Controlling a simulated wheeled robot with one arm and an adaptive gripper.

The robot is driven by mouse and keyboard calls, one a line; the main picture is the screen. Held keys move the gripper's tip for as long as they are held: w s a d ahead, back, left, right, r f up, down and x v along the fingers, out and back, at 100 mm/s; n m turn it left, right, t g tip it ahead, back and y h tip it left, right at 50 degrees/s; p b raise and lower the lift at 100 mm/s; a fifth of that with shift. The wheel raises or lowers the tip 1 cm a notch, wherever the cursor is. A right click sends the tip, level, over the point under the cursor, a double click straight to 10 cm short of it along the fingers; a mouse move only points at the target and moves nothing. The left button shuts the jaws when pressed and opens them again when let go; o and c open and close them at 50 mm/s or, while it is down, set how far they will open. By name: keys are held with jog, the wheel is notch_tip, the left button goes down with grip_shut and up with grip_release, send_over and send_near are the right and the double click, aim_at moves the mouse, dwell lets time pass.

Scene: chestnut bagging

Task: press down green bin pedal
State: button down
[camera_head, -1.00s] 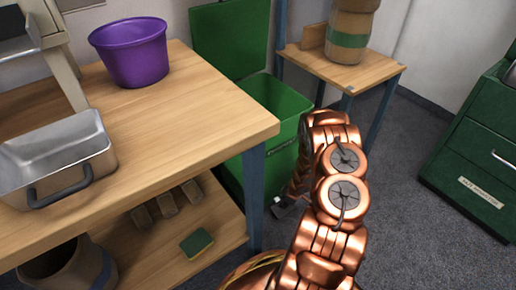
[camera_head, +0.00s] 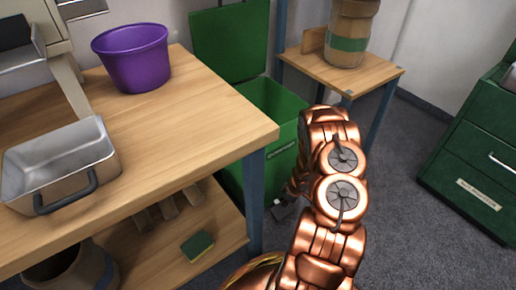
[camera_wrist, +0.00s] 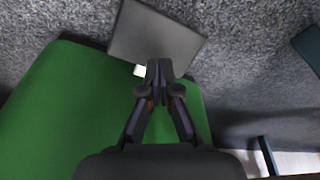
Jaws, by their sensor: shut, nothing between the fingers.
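The green bin (camera_head: 275,100) stands on the floor behind the table's right end, with its lid (camera_head: 229,45) raised upright at the back. My arm hides part of the bin's right side. In the wrist view the bin's green wall (camera_wrist: 75,110) fills the left and middle. A flat grey pedal plate (camera_wrist: 155,38) juts out from the bin's base over the carpet. My gripper (camera_wrist: 159,68) is shut and empty, with its fingertips overlapping the pedal's near edge. I cannot tell whether they touch it or how far down it is.
The wooden table (camera_head: 195,120) holds a purple bucket (camera_head: 133,58) and a metal tray (camera_head: 60,165); its blue leg (camera_head: 253,200) is close to my arm. A small stand (camera_head: 343,70) with a jar and green drawers (camera_head: 475,150) are to the right. Carpet (camera_head: 410,230) is clear between.

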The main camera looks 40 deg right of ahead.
jog(key=w+p+v, duration=0.1)
jog(key=p+v, duration=0.3)
jog(key=v, duration=0.2)
jog(key=shift+a, duration=0.4)
jog(key=shift+r, duration=0.15)
